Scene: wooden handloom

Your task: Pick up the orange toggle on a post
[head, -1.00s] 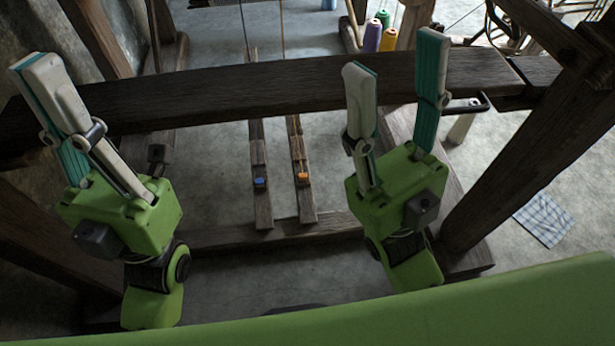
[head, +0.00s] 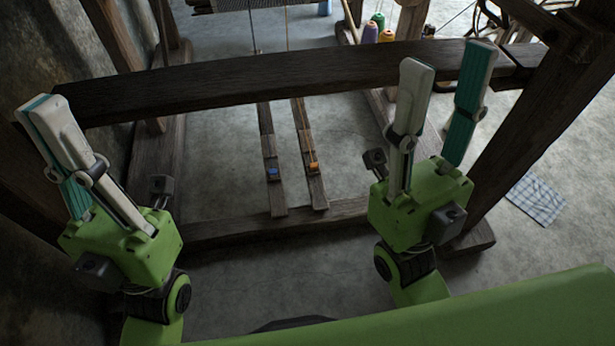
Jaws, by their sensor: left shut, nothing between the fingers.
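The orange toggle (head: 313,167) is a small block on the right one of two narrow wooden treadles, low inside the loom frame. A small blue toggle (head: 272,171) sits on the left treadle. My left gripper (head: 47,108) is at the far left, fingers pointing up and pressed together, empty and well away from the toggle. My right gripper (head: 449,60) is right of the orange toggle and apart from it. Its two fingers point up and stand apart with nothing between them.
A dark wooden beam (head: 250,88) crosses the loom above the treadles. A thick post (head: 530,125) slants at the right. A lower beam (head: 225,229) runs near the treadle ends. Thread spools (head: 370,32) stand behind. A checked cloth (head: 537,197) lies on the floor at right.

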